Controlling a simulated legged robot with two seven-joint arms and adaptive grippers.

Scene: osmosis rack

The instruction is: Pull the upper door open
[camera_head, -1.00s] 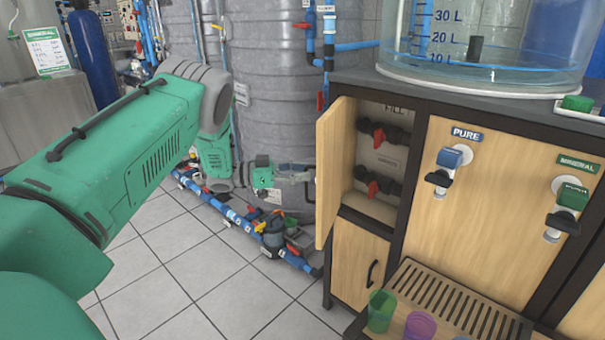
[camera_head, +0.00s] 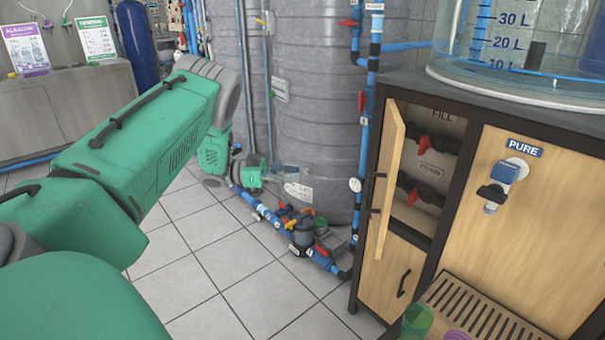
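The upper door (camera_head: 386,178) is a narrow light-wood panel on the left of the cabinet. It stands swung open, seen nearly edge-on, with its dark handle (camera_head: 376,192) on the left side. Behind it the compartment shows dark valves with red levers (camera_head: 424,141). My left gripper (camera_head: 301,184) is left of the door, in front of the grey tank, with a visible gap to the handle. It holds nothing that I can see; its fingers blend with the tank, so their opening is unclear. My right gripper is out of view.
The closed lower door (camera_head: 390,273) is below. A slatted drip tray (camera_head: 478,312) with a green cup (camera_head: 416,320) juts out at the lower right. Blue pipes and valves (camera_head: 303,236) run along the floor by the tank (camera_head: 315,100). Tiled floor in front is free.

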